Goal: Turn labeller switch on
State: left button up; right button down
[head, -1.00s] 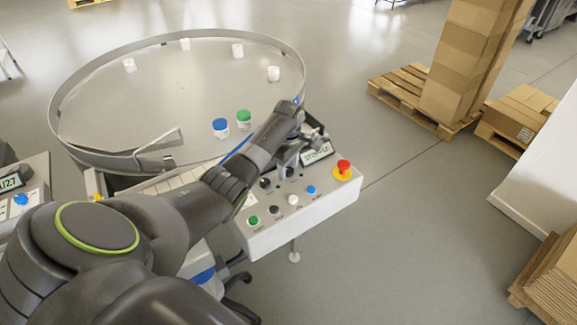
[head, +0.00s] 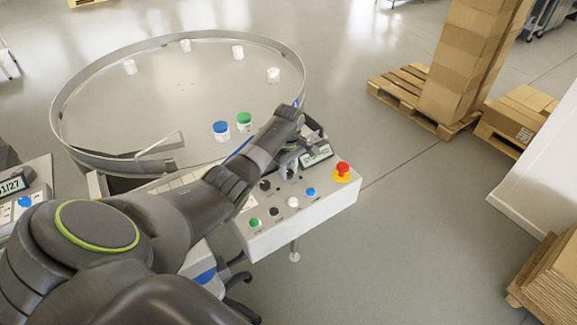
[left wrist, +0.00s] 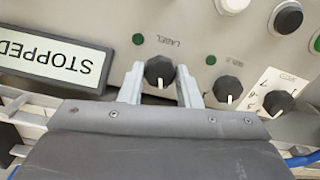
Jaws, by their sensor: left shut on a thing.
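The labeller switch is a black knob (left wrist: 160,69) with a white pointer mark, beside the upside-down word LABEL in the left wrist view. My left gripper (left wrist: 161,76) is shut on this knob, one finger on each side. The knob's pointer mark points down in that picture. In the head view my left gripper (head: 289,162) reaches down onto the sloped control panel (head: 325,207), and its fingers mostly hide the knob. A display (left wrist: 53,56) beside the knob reads STOPPED, upside down. A dark green lamp (left wrist: 138,39) sits near the label. My right gripper is not in view.
Two more black knobs (left wrist: 228,89) (left wrist: 278,102) sit close beside the gripped one. The panel also carries a red emergency button (head: 343,168) and green, white and blue buttons. A round turntable (head: 190,90) with several jars lies behind.

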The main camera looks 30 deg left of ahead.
pick_arm(q)
jog(key=m+p, duration=0.1)
jog(key=m, duration=0.1)
jog(key=m+p, duration=0.1)
jog(key=m, duration=0.1)
jog(key=shift+r+m, duration=0.2)
jog(key=shift+m, duration=0.1)
jog(key=m+p, duration=0.1)
jog(key=m, duration=0.2)
jog(key=shift+w+f+m+p, duration=0.1)
jog(key=shift+m+p, duration=0.25)
jog(key=shift+m, duration=0.75)
jog(key=o, duration=1)
jog(key=shift+c, duration=0.2)
